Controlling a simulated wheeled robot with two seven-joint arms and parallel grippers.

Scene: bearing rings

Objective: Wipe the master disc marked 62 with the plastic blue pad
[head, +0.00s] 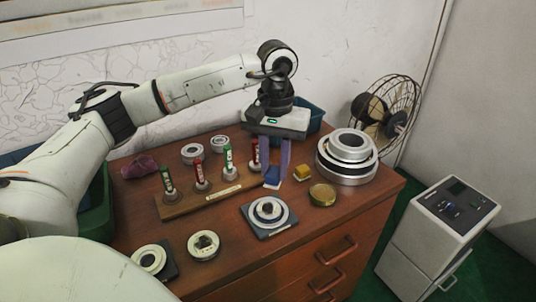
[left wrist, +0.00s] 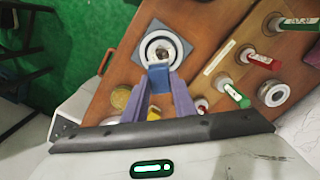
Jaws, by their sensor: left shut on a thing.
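My left gripper (head: 274,172) is shut on the blue pad (head: 272,176), above the wooden top. The pad shows between the purple fingers in the left wrist view (left wrist: 158,77). A pale ringed disc with a dark centre (head: 267,210) lies on a dark square plate just in front of the pad; it also shows in the left wrist view (left wrist: 160,48). Two more pale discs, one at the front left (head: 150,259) and one beside it (head: 204,246), lie nearer the front. I cannot read 62 on any disc. My right gripper is not in view.
A wooden rack (head: 224,192) with several red and green handled gauges stands left of the gripper. A yellow block (head: 303,173), a brass tin (head: 322,194) and stacked metal rings (head: 347,170) are to the right. A purple cloth (head: 139,167) lies at left.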

